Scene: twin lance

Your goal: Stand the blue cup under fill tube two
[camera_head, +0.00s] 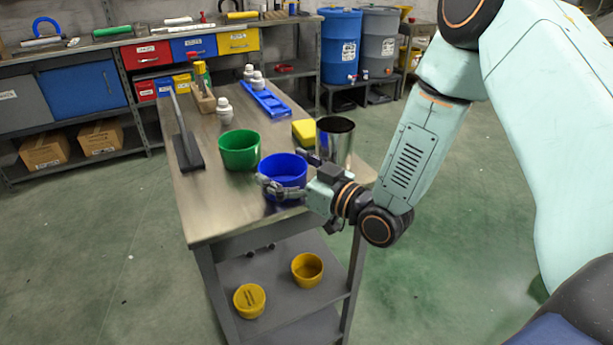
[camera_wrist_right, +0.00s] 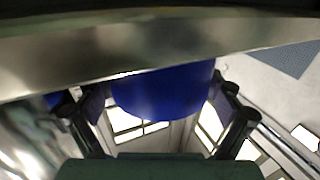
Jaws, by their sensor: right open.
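The blue cup (camera_head: 284,172) stands upright near the front right of the metal table; it also shows in the right wrist view (camera_wrist_right: 165,95). My right gripper (camera_head: 284,177) is open, with one finger on the near side of the cup and the other at its far right. In the right wrist view my gripper (camera_wrist_right: 162,112) has a finger on each side of the cup. I cannot tell whether the fingers touch it. I cannot make out a fill tube marked two. My left gripper is out of view.
A green cup (camera_head: 239,149) stands left of the blue cup, a steel cup (camera_head: 335,141) and yellow sponge (camera_head: 305,132) behind. A dark upright stand (camera_head: 188,151) is at left. A blue tray (camera_head: 266,103) lies farther back. Yellow containers (camera_head: 307,268) sit on the lower shelf.

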